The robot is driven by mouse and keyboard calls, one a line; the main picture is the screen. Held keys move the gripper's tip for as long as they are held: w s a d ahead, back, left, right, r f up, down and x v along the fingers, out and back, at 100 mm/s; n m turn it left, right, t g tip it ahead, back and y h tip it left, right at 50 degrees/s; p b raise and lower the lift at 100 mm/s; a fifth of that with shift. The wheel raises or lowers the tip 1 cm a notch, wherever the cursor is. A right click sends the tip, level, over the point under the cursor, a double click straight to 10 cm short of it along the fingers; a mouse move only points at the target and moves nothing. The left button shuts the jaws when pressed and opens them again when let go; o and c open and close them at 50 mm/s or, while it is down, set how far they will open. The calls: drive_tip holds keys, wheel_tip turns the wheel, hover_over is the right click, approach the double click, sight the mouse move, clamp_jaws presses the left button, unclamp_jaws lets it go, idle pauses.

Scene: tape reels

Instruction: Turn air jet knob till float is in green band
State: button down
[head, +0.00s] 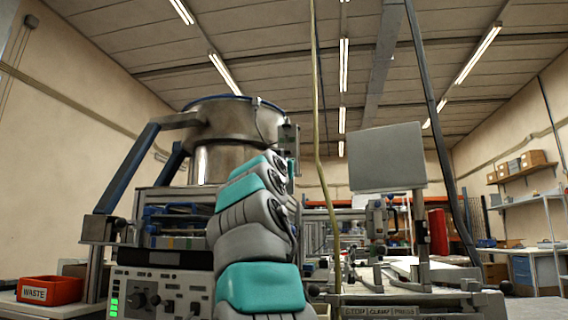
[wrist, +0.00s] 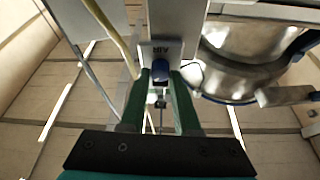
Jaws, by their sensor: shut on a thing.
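In the wrist view a blue knob (wrist: 160,70) sits below a pale plate (wrist: 160,50) whose dark label appears upside down and seems to read AIR. My gripper (wrist: 161,78) has its two green fingers on either side of the knob and is shut on it. In the head view my teal and grey arm rises in front of the machine, and the gripper and knob are hidden behind it. I cannot make out the float or the green band in either view.
A large metal bowl (head: 222,124) stands on a frame left of my arm, close to the knob in the wrist view. A control box (head: 165,290) and a red WASTE bin (head: 48,290) are lower left. A grey screen (head: 386,158) and a yellowish hose (head: 318,130) are at right.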

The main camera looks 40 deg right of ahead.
drive_tip(key=shift+n+t, duration=0.4)
drive_tip(key=shift+n, duration=0.3)
drive_tip(key=n+t+y+p, duration=0.1)
drive_tip(key=n+p, duration=0.1)
drive_tip(key=n, duration=0.1)
drive_tip(key=n+t+y+p, duration=0.1)
drive_tip(key=n+y+p, duration=0.1)
drive_tip(key=n, duration=0.1)
drive_tip(key=shift+s+r+n, duration=0.15)
drive_tip(key=shift+r+n, duration=0.05)
drive_tip(key=shift+n, duration=0.2)
drive_tip(key=shift+f+n, duration=0.1)
drive_tip(key=shift+n, duration=0.2)
drive_tip(key=c, duration=0.9)
unclamp_jaws()
